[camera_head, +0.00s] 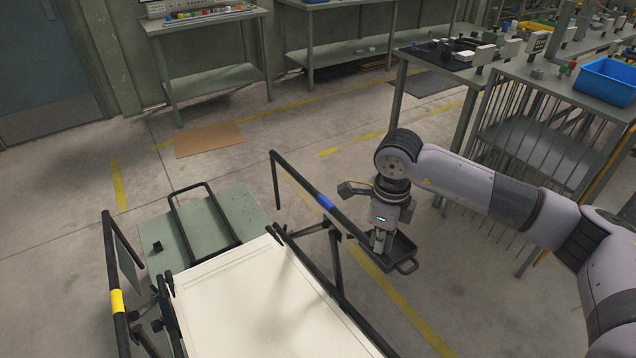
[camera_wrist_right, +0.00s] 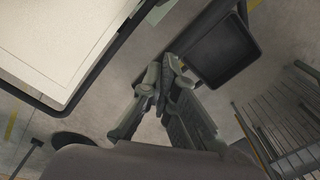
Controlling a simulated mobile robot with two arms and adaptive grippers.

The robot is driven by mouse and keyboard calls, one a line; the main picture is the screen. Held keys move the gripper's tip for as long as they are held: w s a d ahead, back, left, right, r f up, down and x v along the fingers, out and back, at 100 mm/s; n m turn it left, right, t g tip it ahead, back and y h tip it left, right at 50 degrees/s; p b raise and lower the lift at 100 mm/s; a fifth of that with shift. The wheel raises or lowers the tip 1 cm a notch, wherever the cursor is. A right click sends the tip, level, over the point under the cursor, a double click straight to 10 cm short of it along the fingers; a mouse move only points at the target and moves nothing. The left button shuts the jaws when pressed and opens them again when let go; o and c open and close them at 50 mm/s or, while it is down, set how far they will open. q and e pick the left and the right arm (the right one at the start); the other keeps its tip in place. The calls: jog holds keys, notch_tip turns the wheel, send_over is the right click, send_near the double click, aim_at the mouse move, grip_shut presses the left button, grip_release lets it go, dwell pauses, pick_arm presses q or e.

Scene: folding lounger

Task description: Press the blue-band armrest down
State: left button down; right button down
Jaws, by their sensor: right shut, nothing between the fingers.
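The blue-band armrest (camera_head: 299,176) is a black tube along the right side of the lounger (camera_head: 258,295), with a blue band (camera_head: 326,201) around it. It stands above the level of the cream lounger surface. My right gripper (camera_head: 380,250) is shut and empty, pointing down at the near part of this armrest, by a small black tray. I cannot tell whether the fingertips touch the tube. In the right wrist view the closed fingers (camera_wrist_right: 168,75) show beside the black tray (camera_wrist_right: 222,52). A yellow-band armrest (camera_head: 117,301) is on the lounger's left side. My left gripper is out of view.
A green panel (camera_head: 240,212) with a black frame lies beyond the lounger's far end. A barred rack (camera_head: 545,130) and a bench with a blue bin (camera_head: 606,82) stand at the right. The floor between the lounger and the back benches is mostly clear.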

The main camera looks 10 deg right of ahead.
jog(key=shift+f, duration=0.4)
jog(key=shift+r+p, duration=1.85)
jog(key=shift+r, duration=1.8)
jog(key=shift+f, duration=0.1)
